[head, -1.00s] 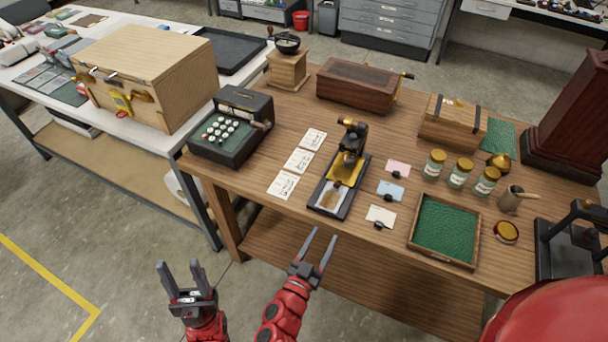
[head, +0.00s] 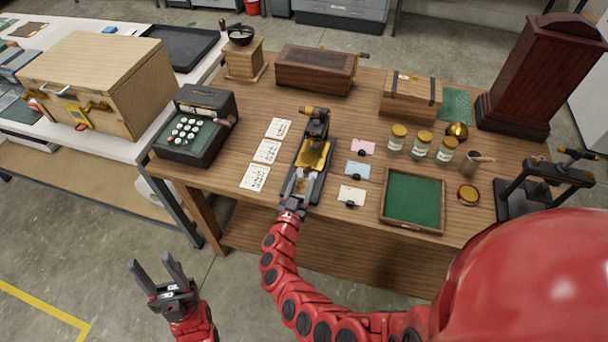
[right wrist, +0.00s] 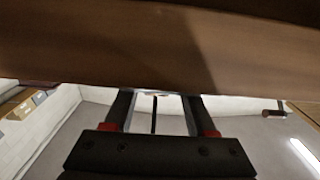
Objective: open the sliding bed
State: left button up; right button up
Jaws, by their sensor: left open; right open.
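A small press (head: 316,130) with a dark upright, an orange-brown top and a dark base stands near the front of the wooden table. Its gold plate (head: 314,153) sits under the upright. The front part of its base, which I take for the sliding bed, is largely covered by my right gripper (head: 299,187). That gripper is open at the press's front end; I cannot tell whether its fingers touch the bed. In the right wrist view its two fingers (right wrist: 158,108) stand apart below a brown wooden surface. My left gripper (head: 158,274) is open and empty, in front of the table over the floor.
Three paper cards (head: 267,151) lie left of the press; small clipped cards (head: 358,169) lie right of it. A green-lined tray (head: 414,228), jars (head: 421,146) and a black device (head: 545,180) are further right. A keyed machine (head: 195,125) stands left.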

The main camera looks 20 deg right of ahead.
jog(key=shift+x, duration=1.1)
grip_shut()
dwell(0.8)
